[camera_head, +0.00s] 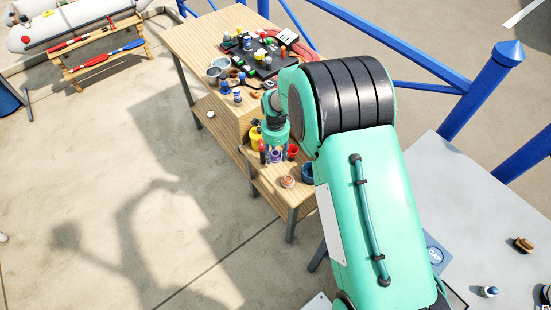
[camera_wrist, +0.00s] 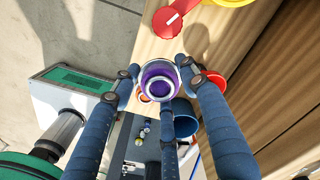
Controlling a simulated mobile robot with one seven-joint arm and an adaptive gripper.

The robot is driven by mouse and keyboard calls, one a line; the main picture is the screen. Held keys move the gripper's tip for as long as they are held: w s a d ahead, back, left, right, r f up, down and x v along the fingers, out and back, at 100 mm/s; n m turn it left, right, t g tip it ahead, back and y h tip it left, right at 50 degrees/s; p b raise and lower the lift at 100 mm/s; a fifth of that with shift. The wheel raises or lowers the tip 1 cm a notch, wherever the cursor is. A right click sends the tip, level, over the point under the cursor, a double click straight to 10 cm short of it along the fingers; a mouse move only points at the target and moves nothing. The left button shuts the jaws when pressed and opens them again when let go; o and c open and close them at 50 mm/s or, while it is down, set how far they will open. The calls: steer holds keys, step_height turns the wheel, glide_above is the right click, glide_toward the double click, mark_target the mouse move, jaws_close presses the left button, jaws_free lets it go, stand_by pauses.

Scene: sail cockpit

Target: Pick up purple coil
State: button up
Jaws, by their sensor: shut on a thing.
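The purple coil (camera_wrist: 159,83) is a round purple piece with white rings, seen end-on in the wrist view. My gripper (camera_wrist: 160,75) has its blue jointed fingers shut around it, and their tips touch its sides. In the head view my gripper (camera_head: 275,149) points down over the low front part of the wooden bench (camera_head: 290,200), and the purple coil (camera_head: 276,157) shows small between the fingers. I cannot tell whether the coil is clear of the wood.
Close by are a red container (camera_head: 293,151), a yellow container (camera_head: 255,136), an orange coil (camera_head: 288,181) and a blue container (camera_head: 307,173). In the wrist view a red piece (camera_wrist: 169,20) lies close. Several small objects crowd the bench's higher part. Blue railings run behind.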

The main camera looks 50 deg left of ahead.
steer(key=shift+r, duration=0.55)
